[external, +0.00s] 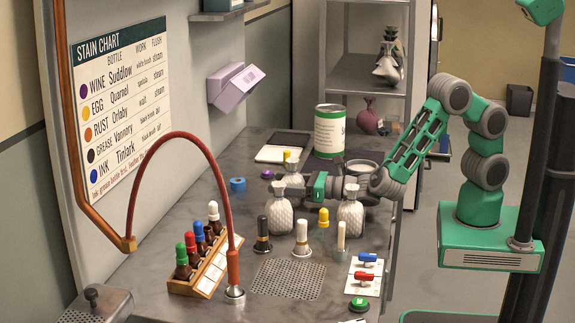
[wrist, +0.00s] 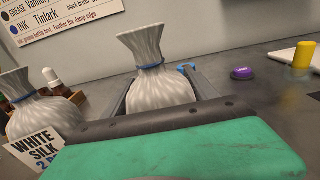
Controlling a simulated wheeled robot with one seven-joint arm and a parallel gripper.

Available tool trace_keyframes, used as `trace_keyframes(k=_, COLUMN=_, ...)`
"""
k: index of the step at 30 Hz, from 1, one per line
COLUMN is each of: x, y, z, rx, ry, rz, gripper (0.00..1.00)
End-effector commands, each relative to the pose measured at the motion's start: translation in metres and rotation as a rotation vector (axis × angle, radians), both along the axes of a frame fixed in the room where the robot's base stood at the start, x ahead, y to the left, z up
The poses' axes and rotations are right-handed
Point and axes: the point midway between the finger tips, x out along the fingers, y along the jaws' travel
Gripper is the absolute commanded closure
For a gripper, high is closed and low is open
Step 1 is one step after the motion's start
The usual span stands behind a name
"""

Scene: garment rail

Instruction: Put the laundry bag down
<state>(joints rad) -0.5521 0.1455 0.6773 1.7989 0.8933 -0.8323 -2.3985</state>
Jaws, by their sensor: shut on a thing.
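A pale, silvery laundry bag (wrist: 160,82) with a blue tie stands upright between the jaws of my gripper (wrist: 165,105) in the wrist view. In the external view my gripper (external: 290,187) points left over the grey worktop, shut on this bag (external: 292,166), which is partly behind it. The bag's base is hidden, so I cannot tell whether it touches the worktop. A second, similar bag (external: 280,216) stands just in front of my gripper; in the wrist view it (wrist: 38,100) is at left with a "WHITE SILK" tag (wrist: 35,148). A third bag (external: 350,217) stands beneath my wrist.
A rack of dropper bottles (external: 205,268), a red hose (external: 172,136) and several brushes or bottles (external: 302,240) crowd the worktop's front. A perforated plate (external: 288,279) lies bare. Blue tape (external: 237,184), a purple disc (wrist: 243,73) and a large can (external: 329,130) are farther back.

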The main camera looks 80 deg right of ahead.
Motion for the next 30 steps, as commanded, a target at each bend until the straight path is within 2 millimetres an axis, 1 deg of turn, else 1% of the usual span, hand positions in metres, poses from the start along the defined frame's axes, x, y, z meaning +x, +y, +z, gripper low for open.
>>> trace_keyframes(k=1, x=0.000, y=0.000, z=-0.003, rx=0.000, ry=0.000, rz=0.000, gripper=0.84)
trace_keyframes(k=2, x=0.000, y=0.000, z=-0.002, rx=0.000, ry=0.001, rz=0.000, gripper=0.30)
trace_keyframes(k=9, x=0.000, y=0.000, z=-0.002, rx=0.000, ry=0.001, rz=0.000, gripper=0.11)
trace_keyframes(k=15, x=0.000, y=0.000, z=-0.002, rx=0.000, ry=0.001, rz=0.000, gripper=0.11)
trace_keyframes(k=18, x=0.000, y=0.000, z=0.004, rx=0.001, ry=0.000, rz=0.001, gripper=0.11)
trace_keyframes(k=20, x=-0.008, y=0.001, z=0.000, rx=0.000, ry=0.003, rz=0.003, gripper=0.11)
trace_keyframes(k=23, x=-0.029, y=0.002, z=0.000, rx=-0.001, ry=0.001, rz=0.005, gripper=0.11)
trace_keyframes(k=27, x=-0.067, y=0.002, z=-0.001, rx=-0.002, ry=0.001, rz=0.007, gripper=0.11)
trace_keyframes(k=30, x=-0.091, y=0.002, z=-0.001, rx=-0.001, ry=0.002, rz=0.006, gripper=0.11)
